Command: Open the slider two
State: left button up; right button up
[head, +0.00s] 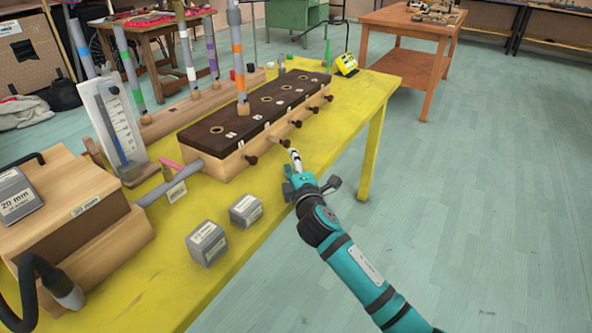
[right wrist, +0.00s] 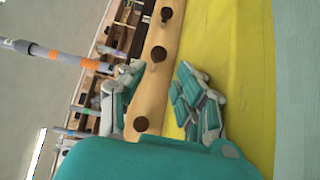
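The wooden wind chest (head: 225,165) with a dark top stands on the yellow table. A row of dark round slider knobs sticks out of its front face, including a knob at the near end (head: 251,160) and another (head: 285,143) farther along. I cannot read which is slider two. My right gripper (head: 298,168) is in front of the chest, close to the second knob from the near end. In the right wrist view my gripper (right wrist: 160,76) is open, with a knob (right wrist: 158,54) just beyond the gap between its fingers. It holds nothing. My left gripper is not in view.
A pipe with an orange band (head: 237,60) stands upright on the chest. Two grey weights (head: 207,243) (head: 246,210) sit on the table near the bellows box (head: 100,215). Floor right of the table is clear.

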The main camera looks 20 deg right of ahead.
jog(key=shift+s+a, duration=0.15)
jog(key=shift+s, duration=0.7)
jog(key=shift+s+a, duration=0.1)
jog(key=shift+s, duration=0.75)
jog(key=shift+f, duration=0.1)
